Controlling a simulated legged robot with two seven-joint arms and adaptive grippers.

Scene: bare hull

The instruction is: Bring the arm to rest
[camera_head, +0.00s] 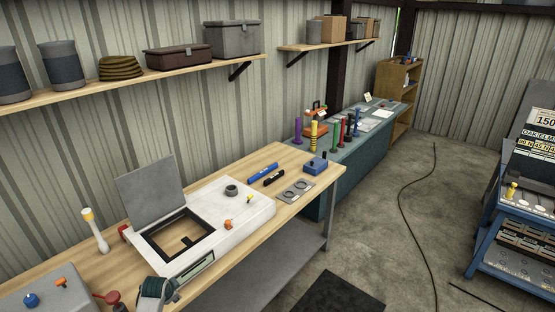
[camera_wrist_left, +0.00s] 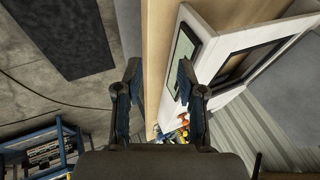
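My left gripper (camera_wrist_left: 158,78) shows in the left wrist view with its two dark fingers apart and nothing between them. Past the fingertips are the wooden workbench (camera_wrist_left: 157,25) and the white box (camera_wrist_left: 215,22) with a green display; the gap to them is hard to judge. In the head view, a dark grey and teal shape (camera_head: 155,291) at the bottom edge, beside the white box (camera_head: 252,208), looks like part of this gripper. Its fingers cannot be made out there. My right gripper is in neither view.
The white box's grey lid (camera_head: 150,188) stands open. A white bottle-like item (camera_head: 95,229), a blue tool (camera_head: 263,171) and a grey control box (camera_head: 45,295) are on the bench. A blue-framed rack (camera_head: 520,200) stands right. Open floor (camera_head: 375,225) lies between, crossed by a cable.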

